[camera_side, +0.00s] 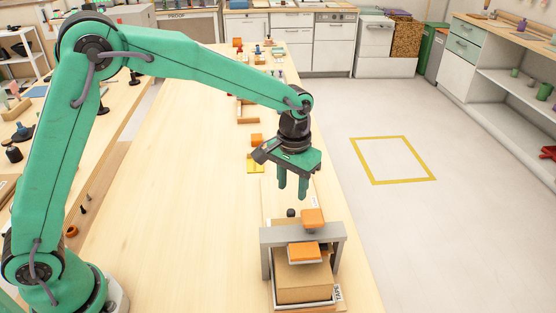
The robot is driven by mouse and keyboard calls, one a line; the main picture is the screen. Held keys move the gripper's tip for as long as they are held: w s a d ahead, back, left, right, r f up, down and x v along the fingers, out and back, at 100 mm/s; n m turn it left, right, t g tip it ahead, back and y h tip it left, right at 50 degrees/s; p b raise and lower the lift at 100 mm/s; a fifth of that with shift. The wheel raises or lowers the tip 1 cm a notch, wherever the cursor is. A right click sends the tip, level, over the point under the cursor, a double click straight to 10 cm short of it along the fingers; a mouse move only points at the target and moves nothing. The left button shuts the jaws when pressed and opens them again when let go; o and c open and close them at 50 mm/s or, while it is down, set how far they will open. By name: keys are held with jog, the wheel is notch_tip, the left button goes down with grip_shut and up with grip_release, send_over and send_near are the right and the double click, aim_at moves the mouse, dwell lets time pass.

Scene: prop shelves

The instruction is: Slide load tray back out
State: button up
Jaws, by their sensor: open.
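The load tray (304,305) shows as a pale rim around the foot of a brown box (303,284), on the bench near the bottom of the side view. A grey gantry frame (267,262) stands over it, with an orange block (312,217) on top and an orange pad (304,252) beneath, close to or on the box. A small black knob (291,212) shows just behind the gantry; what it joins is hidden. My gripper (293,190) points down with its fingers apart and empty, above and behind the gantry, not touching the knob.
A "TAPE" label (338,293) lies beside the tray. Orange blocks and other small props (256,140) line the bench's right side farther back. The bench edge drops to the floor on the right.

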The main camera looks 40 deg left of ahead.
aim_at(291, 211)
jog(key=shift+f, duration=3.75)
jog(key=shift+c, duration=0.2)
grip_shut()
